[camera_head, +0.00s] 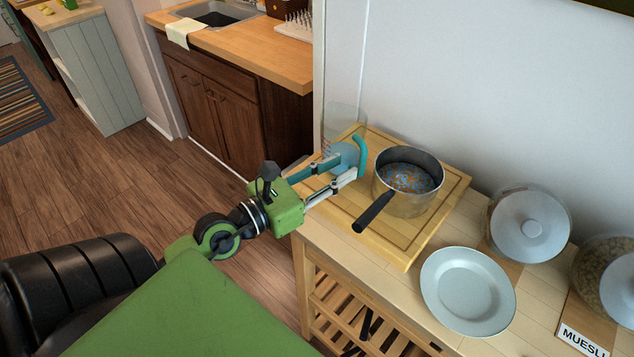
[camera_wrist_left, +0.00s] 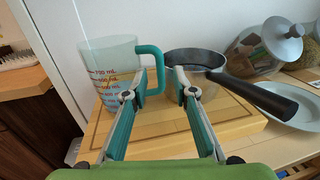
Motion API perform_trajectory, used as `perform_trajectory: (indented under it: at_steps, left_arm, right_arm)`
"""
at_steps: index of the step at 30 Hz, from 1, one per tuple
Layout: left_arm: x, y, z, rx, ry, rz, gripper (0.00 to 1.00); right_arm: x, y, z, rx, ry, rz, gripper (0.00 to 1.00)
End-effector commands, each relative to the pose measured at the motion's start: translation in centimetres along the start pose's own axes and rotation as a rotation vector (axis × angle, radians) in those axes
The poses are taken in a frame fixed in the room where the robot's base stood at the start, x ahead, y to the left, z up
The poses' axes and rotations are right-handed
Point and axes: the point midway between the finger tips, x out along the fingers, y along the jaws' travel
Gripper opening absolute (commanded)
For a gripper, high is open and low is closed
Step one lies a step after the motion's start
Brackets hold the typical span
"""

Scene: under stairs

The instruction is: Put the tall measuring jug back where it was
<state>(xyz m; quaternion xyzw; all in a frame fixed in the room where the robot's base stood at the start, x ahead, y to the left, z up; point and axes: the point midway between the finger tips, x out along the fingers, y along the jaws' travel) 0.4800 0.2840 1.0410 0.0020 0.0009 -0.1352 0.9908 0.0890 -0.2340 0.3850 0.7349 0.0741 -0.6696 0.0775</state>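The tall measuring jug (camera_head: 345,150) is clear with a teal handle and stands upright on the wooden board, at its far left corner. In the left wrist view the jug (camera_wrist_left: 112,72) is at the left, with coloured volume marks and its handle (camera_wrist_left: 158,62) turned to the right. My left gripper (camera_head: 346,168) is open at the jug's handle side. In the wrist view its fingertips (camera_wrist_left: 161,84) are apart, with the handle's lower part near the left fingertip. I cannot tell whether they touch. My right gripper is not in view.
A saucepan (camera_head: 409,195) stands on the board (camera_head: 405,247), close right of the jug, its black handle pointing toward the front left. A plate (camera_head: 467,292), a lidded jar (camera_head: 530,226) and a muesli jar (camera_head: 612,275) stand further right. A wall is behind.

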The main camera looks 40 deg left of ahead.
Motion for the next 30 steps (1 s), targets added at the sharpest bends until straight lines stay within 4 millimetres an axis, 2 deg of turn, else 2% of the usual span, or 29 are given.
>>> perform_trajectory:
  at_steps: [1, 6, 12, 30]
  left_arm:
    - [-0.8, 0.0, -0.5, 0.001, 0.003, -0.001, 0.25]
    - [-3.0, -0.1, -0.5, 0.001, 0.004, -0.002, 0.25]
    - [-4.5, 0.0, -0.2, 0.001, 0.001, 0.0, 0.25]
    - [-5.0, 0.0, 0.1, 0.0, -0.001, 0.0, 0.25]
  right_arm:
    - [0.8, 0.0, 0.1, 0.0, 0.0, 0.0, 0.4]
    - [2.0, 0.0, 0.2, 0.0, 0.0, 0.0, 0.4]
    - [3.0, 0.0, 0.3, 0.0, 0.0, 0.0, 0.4]
    - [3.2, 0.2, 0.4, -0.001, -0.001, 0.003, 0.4]
